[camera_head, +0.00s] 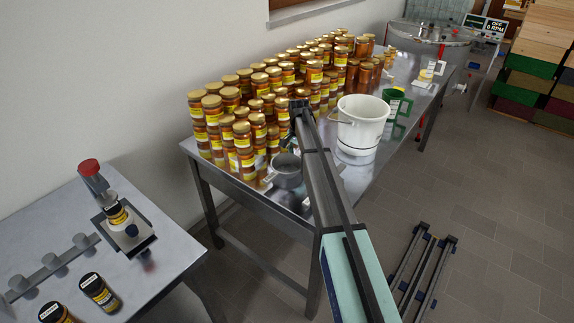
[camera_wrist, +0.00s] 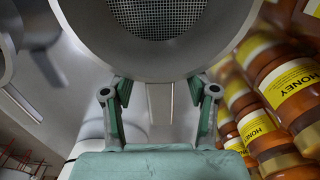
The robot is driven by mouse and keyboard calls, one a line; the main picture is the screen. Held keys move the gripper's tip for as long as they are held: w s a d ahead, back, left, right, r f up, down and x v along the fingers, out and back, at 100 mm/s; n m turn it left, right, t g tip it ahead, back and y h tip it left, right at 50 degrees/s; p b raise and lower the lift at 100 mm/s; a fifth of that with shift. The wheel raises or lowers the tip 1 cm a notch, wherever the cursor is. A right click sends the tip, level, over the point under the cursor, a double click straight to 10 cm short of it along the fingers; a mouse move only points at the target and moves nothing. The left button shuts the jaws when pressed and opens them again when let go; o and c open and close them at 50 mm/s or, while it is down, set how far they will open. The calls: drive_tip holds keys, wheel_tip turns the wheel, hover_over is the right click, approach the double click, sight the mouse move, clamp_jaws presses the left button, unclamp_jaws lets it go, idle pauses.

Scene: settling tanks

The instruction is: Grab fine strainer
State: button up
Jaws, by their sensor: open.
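A grey metal strainer (camera_wrist: 155,62) with a fine mesh bottom fills the top of the wrist view. Its flat handle (camera_wrist: 160,104) points towards me, between my fingers. My gripper (camera_wrist: 159,92) is open, one finger on each side of the handle, with gaps showing on both sides. In the head view a grey round vessel (camera_head: 287,172), which looks like the strainer, is at the table's near edge beside my arm. My gripper (camera_head: 291,143) is mostly hidden behind my arm there.
Stacked honey jars (camera_head: 262,95) crowd the steel table (camera_head: 345,182) and stand close on the right in the wrist view (camera_wrist: 285,90). A white bucket (camera_head: 362,122) and a green item (camera_head: 397,103) stand to the right. A grey rim (camera_wrist: 6,60) shows at the left.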

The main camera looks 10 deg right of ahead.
clamp_jaws()
drive_tip(key=shift+r, duration=0.1)
idle(0.3)
